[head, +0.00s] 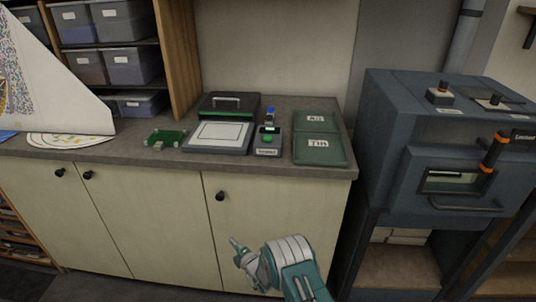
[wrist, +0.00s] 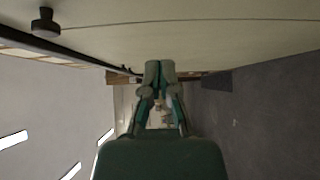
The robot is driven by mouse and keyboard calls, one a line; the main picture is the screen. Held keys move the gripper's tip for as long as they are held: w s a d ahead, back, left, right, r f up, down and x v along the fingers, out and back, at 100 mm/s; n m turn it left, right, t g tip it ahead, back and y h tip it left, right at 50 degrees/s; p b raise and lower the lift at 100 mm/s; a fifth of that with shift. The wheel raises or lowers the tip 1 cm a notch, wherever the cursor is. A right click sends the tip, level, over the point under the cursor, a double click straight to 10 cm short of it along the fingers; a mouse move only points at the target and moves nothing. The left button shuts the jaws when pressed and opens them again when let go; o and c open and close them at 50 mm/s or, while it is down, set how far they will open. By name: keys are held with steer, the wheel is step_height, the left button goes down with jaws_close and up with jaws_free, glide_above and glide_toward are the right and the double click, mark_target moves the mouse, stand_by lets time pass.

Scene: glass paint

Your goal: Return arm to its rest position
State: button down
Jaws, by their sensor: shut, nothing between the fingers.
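My gripper (head: 237,251) is shut and empty in the head view. It is in front of the cream cabinet doors, below the counter edge. My teal and white arm comes up from the bottom of the head view. In the wrist view my gripper (wrist: 160,66) shows with its fingers together at the tips and nothing between them. A pale cabinet door fills the top of the wrist view, with a dark round knob (wrist: 46,22) at the upper left.
A blue-grey kiln (head: 420,140) stands at the right.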

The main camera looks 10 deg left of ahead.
step_height(320, 180, up, 20)
steer(key=s+f+n+g+y, duration=0.15)
steer(key=n+g+y, duration=0.35)
steer(key=n, duration=0.7)
steer(key=s+d+r+n+g+h, duration=0.2)
steer(key=s+d+r+n+g, duration=0.1)
steer(key=s+r+n, duration=0.4)
steer(key=s+d+r+n+g+h, duration=0.25)
steer(key=r+n, duration=0.35)
steer(key=r, duration=0.3)
steer(key=s+d+r+n+t+h, duration=0.1)
steer(key=s+d+r+n+h, duration=0.2)
steer(key=s+d+n+h, duration=0.3)
steer(key=s+d+r+n+t+h, duration=0.2)
steer(key=s+d+r+n+h, duration=0.2)
steer(key=s+d+n, duration=1)
steer(key=s+d+h, duration=0.3)
steer(key=s+d, duration=0.3)
steer(key=d, duration=0.3)
steer(key=shift+s+d, duration=0.4)
steer(key=shift+t, duration=0.25)
